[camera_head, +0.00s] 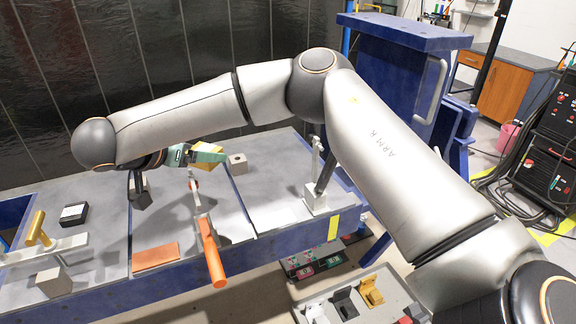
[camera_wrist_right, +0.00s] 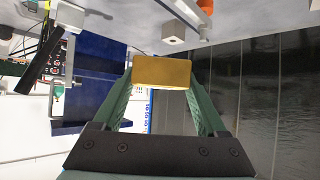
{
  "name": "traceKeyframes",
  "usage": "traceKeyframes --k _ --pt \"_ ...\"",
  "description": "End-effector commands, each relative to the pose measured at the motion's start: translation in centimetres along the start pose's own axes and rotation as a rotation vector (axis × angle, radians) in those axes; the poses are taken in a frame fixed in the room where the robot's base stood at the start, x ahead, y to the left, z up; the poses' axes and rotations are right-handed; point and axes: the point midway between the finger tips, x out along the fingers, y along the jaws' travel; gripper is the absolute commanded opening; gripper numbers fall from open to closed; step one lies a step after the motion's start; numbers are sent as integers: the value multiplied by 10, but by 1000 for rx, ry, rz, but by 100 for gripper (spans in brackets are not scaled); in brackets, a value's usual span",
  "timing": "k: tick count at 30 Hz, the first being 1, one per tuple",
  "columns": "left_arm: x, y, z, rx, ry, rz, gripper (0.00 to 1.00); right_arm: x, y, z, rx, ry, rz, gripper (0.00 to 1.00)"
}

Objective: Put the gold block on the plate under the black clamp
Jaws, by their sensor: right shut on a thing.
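The gold block (camera_wrist_right: 162,73) is between the fingertips of my right gripper (camera_wrist_right: 160,85), which is shut on it. In the head view, my right gripper (camera_head: 198,155) points to the right above the table, close to a grey block; part of the gold block shows at its tip. The black clamp (camera_head: 326,172) stands on a light base at the table's right end, apart from the gripper. Its black handle (camera_wrist_right: 40,62) shows at the left of the wrist view. The plate under the black clamp is not clear to me. My left gripper is not in view.
A grey block with a hole (camera_head: 237,164) sits on the table. An orange clamp (camera_head: 209,250) and orange plate (camera_head: 155,257) are at the middle front. A gold clamp (camera_head: 38,229), black block (camera_head: 73,214) and grey block (camera_head: 54,282) are at left. A grey tray (camera_head: 318,298) holds brackets.

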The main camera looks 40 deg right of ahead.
Motion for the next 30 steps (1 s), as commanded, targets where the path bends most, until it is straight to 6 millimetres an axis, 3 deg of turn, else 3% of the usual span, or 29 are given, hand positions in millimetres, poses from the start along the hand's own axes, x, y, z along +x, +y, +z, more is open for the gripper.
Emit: traceKeyframes --k 1,6,12,20,30 --pt "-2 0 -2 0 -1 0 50 20 6 -14 50 0 71 0" --pt "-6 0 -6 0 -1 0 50 87 37 -48 199 2 292 0" --pt "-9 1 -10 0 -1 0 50 141 82 -72 336 2 492 0" --pt "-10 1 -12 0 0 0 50 169 112 -79 411 2 598 0" --pt "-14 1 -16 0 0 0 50 200 113 -37 414 4 604 0"
